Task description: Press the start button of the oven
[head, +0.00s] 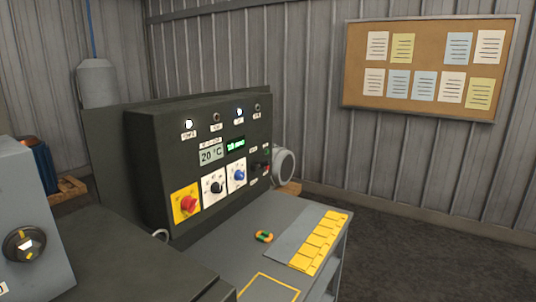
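A dark control panel (165,155) stands upright behind a grey bench; its labels are too small to read surely. A red mushroom button (188,204) sits on a yellow plate. A black knob (217,187) and a blue knob (239,175) sit on white plates. Small controls (265,168), dark and reddish, sit at the panel's right end; I cannot tell which control is the oven's start button. My gripper is not in view.
The grey bench top (240,235) holds a small green and orange ring-shaped thing (264,237) and a yellow marked strip (320,242). A grey box with a black dial (25,245) stands at the near left. Open floor (430,255) lies at the right.

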